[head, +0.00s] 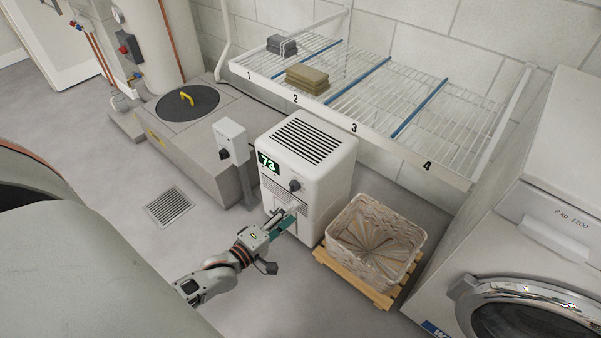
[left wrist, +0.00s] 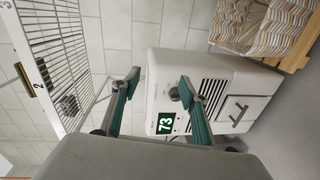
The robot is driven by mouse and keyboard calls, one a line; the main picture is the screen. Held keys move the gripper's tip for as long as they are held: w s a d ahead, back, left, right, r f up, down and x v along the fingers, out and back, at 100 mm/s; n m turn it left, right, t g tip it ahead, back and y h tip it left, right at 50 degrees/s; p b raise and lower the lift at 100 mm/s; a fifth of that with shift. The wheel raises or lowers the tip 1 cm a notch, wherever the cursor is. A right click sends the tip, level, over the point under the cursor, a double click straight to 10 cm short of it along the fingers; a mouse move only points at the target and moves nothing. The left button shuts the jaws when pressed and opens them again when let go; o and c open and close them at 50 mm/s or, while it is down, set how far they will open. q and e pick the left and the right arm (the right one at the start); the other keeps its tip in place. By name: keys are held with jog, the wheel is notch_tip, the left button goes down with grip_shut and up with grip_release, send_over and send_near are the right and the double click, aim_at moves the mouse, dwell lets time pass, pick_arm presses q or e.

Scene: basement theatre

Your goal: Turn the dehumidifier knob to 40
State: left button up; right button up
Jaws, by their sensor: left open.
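The white dehumidifier (head: 318,172) stands on the floor. Its green display (head: 268,163) reads 73, also in the left wrist view (left wrist: 165,123). The dark round knob (head: 295,185) is on the front panel, right of the display. In the left wrist view the knob (left wrist: 175,93) appears between the two green fingers, close to the right one. My left gripper (head: 287,212) is open and empty in front of the dehumidifier, a little below the knob in the head view. I see no clear contact with the knob. Its pointer and scale are too small to read. My right gripper is not in view.
A wicker basket (head: 360,204) on a wooden pallet (head: 352,281) stands right of the dehumidifier. A grey post with a white box (head: 231,139) stands to its left. A numbered wire shelf (head: 417,155) is behind and above. A washing machine (head: 540,220) is at right.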

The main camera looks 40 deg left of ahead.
aim_at(291, 190)
pick_arm(q)
jog(key=w+a+f+n+y+b, duration=0.1)
jog(key=a+f+n+b, duration=0.2)
jog(key=a+f+n, duration=0.35)
jog(key=w+n+b, duration=0.1)
jog(key=w, duration=0.2)
jog(key=w+a+f+t+b, duration=0.1)
jog(key=w, duration=0.2)
jog(key=w+a+n+y+b, duration=0.1)
jog(key=w, duration=0.2)
jog(key=shift+w+a+f+n+b, duration=0.2)
jog(key=shift+w+n+b, duration=0.15)
jog(key=shift+w+r, duration=0.15)
jog(key=shift+w, duration=0.25)
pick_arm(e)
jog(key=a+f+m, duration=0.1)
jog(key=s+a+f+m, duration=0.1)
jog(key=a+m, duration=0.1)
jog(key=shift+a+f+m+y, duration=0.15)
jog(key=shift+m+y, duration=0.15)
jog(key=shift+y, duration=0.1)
pick_arm(q)
jog(key=c, duration=1.1)
